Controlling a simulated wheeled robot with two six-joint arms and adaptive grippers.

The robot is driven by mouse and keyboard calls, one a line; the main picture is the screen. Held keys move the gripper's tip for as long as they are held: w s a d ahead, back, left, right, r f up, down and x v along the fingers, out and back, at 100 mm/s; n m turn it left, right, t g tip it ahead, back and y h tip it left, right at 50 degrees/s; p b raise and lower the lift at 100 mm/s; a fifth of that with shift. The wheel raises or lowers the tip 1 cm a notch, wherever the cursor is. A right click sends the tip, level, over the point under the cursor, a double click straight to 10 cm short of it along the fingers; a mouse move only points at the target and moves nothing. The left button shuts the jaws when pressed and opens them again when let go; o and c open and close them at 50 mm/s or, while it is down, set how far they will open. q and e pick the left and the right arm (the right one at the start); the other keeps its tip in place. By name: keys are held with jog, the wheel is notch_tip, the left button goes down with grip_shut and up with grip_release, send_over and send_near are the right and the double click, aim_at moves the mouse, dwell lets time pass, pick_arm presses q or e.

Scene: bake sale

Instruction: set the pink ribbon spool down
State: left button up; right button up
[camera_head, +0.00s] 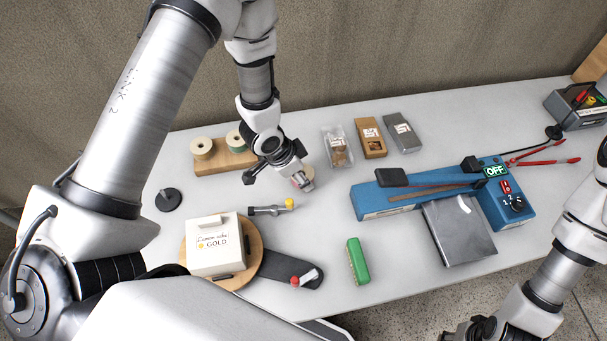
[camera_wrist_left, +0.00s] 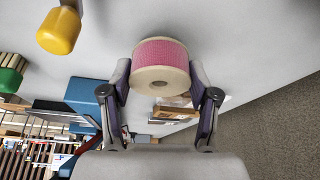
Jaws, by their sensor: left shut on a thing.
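The pink ribbon spool (camera_wrist_left: 162,53) sits between the fingers of my left gripper (camera_wrist_left: 160,75) in the left wrist view. The spool has pink ribbon and a pale round end with a small centre hole. The gripper is shut on it. In the head view my left gripper (camera_head: 298,177) is over the middle of the table, and the spool (camera_head: 303,182) is mostly hidden by it. I cannot tell whether the spool touches the table. My right gripper (camera_head: 470,331) shows only partly at the bottom right edge, its fingers cut off.
A wooden holder (camera_head: 211,167) with two other spools stands to the left. Several packages, including a brown box (camera_head: 371,138), lie behind to the right. A blue sealer (camera_head: 382,203) is at right. A white cake box (camera_head: 214,249) and green block (camera_head: 357,261) are in front.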

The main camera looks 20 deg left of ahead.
pick_arm(q)
jog(key=shift+s+d+f, duration=0.1)
jog(key=shift+s+f, duration=0.05)
jog(key=shift+f, duration=1)
jog(key=o, duration=1.2)
jog(key=shift+r, duration=0.1)
jog(key=shift+r, duration=0.2)
jog(key=b+v, duration=0.2)
jog(key=v, duration=0.9)
jog(key=shift+s+r, duration=0.15)
jog(key=shift+r, duration=0.2)
